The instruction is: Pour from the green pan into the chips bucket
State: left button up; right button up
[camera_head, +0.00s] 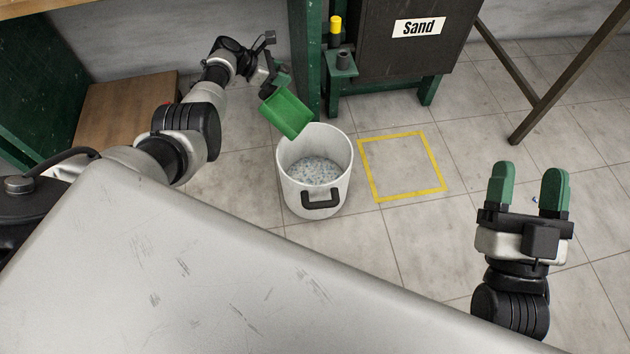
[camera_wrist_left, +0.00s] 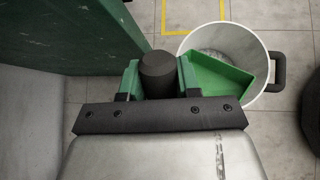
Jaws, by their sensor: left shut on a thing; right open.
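The green pan (camera_head: 286,113) is tilted, with its lower end over the upper-left rim of the white chips bucket (camera_head: 292,194). Pale speckled chips (camera_head: 315,173) lie in the bucket. My left gripper (camera_head: 279,80) is shut on the pan's dark round handle (camera_wrist_left: 158,72), which sits between the green fingers in the left wrist view. There the pan (camera_wrist_left: 222,76) overlaps the bucket's opening (camera_wrist_left: 262,48), and I see no chips on its visible green surface. My right gripper (camera_head: 527,182) is open and empty, at the right, away from the bucket.
A yellow square outline (camera_head: 405,196) on the tiled floor right of the bucket is empty. A dark bin labelled "Sand" (camera_head: 400,60) and a green post (camera_head: 306,60) stand behind. My silver body surface fills the front. A brown table leg (camera_head: 545,100) is at the right.

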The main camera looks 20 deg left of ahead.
pick_arm(q)
jog(key=shift+r+p, duration=0.45)
jog(key=shift+r, duration=0.1)
jog(key=shift+r+p, duration=0.4)
pick_arm(e)
jog(key=shift+w+d+f+g+h, duration=0.1)
jog(key=shift+w+f+g+h, duration=0.2)
jog(key=shift+f+g, duration=0.6)
jog(key=shift+w+d+f+g+h, duration=0.15)
jog(key=shift+f+g+h, duration=0.15)
jog(key=shift+f+g, duration=0.6)
jog(key=shift+w+d+f+g+h, duration=0.1)
jog(key=shift+w+f+g+h, duration=0.2)
jog(key=shift+f+g, duration=0.6)
